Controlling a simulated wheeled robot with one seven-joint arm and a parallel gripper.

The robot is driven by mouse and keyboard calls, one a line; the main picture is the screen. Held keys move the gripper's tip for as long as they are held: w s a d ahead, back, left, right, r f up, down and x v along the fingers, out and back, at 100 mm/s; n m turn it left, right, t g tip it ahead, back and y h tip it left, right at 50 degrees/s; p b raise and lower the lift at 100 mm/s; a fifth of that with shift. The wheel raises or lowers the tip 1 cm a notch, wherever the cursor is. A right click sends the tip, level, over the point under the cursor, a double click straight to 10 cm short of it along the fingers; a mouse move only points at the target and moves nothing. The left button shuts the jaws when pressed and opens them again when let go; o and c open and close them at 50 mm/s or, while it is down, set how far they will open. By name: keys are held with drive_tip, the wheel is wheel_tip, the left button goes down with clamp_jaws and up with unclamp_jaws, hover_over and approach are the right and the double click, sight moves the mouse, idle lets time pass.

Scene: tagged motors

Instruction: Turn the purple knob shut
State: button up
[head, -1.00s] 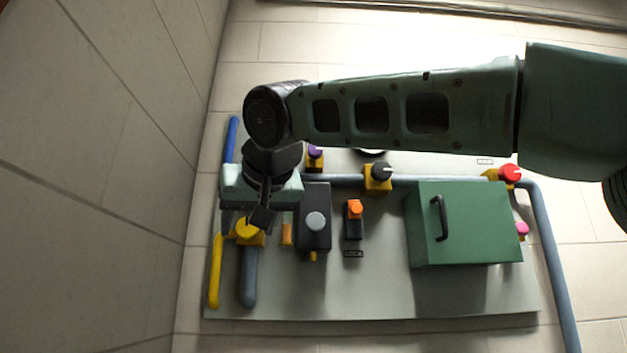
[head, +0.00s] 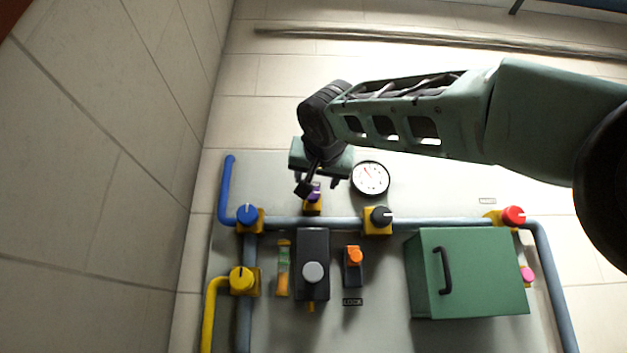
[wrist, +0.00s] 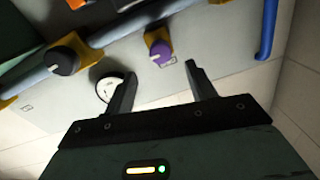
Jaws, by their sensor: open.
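The purple knob (head: 313,194) sits on a yellow valve body on the grey pipe, partly hidden behind my gripper in the head view. In the wrist view the purple knob (wrist: 160,52) shows whole, with a pale pointer line on its face. My gripper (head: 320,184) is in front of the panel's upper part, over the knob in the head view. In the wrist view my gripper (wrist: 160,78) has its two fingers wide apart and nothing between them. The knob appears beyond the fingertips, between their directions, and apart from them.
A round gauge (head: 370,178) is right of the purple knob. A black knob (head: 381,216), blue knob (head: 247,214), yellow knob (head: 241,279) and red knob (head: 513,215) are on the pipes. A green box (head: 467,273) juts out at right. A tiled wall (head: 100,180) stands at left.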

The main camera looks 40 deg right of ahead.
sight(313, 192)
drive_tip(key=p+x, duration=0.2)
drive_tip(key=x, duration=0.5)
drive_tip(key=shift+w, duration=0.1)
drive_tip(key=c, duration=1)
